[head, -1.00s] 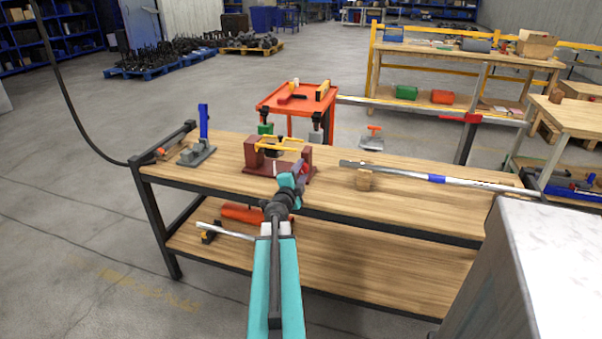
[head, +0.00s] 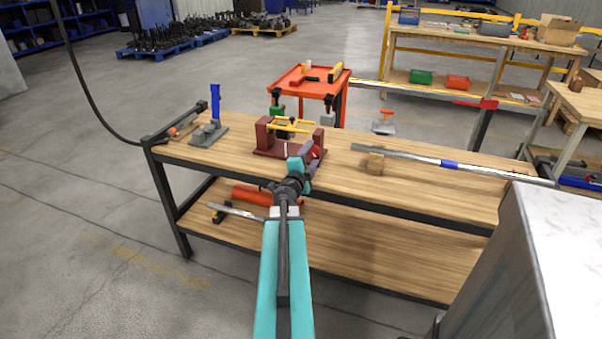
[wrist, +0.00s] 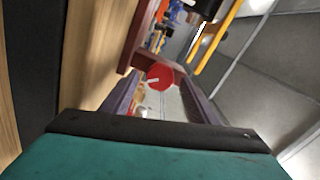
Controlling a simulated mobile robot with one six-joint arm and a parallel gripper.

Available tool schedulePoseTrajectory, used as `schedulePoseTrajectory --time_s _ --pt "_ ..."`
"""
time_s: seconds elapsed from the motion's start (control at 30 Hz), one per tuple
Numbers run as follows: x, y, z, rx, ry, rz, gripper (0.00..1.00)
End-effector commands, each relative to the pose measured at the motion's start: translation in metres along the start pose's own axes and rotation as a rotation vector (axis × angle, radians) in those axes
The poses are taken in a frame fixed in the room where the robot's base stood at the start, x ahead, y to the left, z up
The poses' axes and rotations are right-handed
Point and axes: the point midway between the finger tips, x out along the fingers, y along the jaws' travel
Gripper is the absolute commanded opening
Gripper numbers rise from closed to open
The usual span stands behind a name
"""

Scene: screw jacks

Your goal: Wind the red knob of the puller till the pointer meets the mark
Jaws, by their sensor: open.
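The puller (head: 264,136) is a dark red frame with yellow bars, standing on the wooden workbench. Its red knob (wrist: 160,77), a round disc with a short white line on its face, shows in the wrist view; the head view shows it (head: 316,152) partly behind my gripper. My gripper (head: 312,156) is at the puller's near right end. In the wrist view its two purple-grey fingers (wrist: 161,86) are spread wide, and the knob appears between them near their tips. Whether either finger touches the knob I cannot tell. The pointer and mark are not clear to me.
On the workbench (head: 430,190), a grey fixture with a blue handle (head: 214,103) stands left of the puller. A long metal bar (head: 420,160) rests on a wooden block to the right. A red tool cart (head: 300,84) stands behind. A grey cabinet (head: 545,260) fills the near right.

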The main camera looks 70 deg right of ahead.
Motion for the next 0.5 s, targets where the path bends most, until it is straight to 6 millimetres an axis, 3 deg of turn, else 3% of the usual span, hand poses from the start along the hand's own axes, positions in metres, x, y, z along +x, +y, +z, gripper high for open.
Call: schedulePoseTrajectory --time_s 0.43,0.5 --pt "-0.045 0.000 -0.001 0.000 -0.001 0.001 0.54" --pt "-0.043 -0.003 -0.001 -0.002 0.001 0.003 0.54"
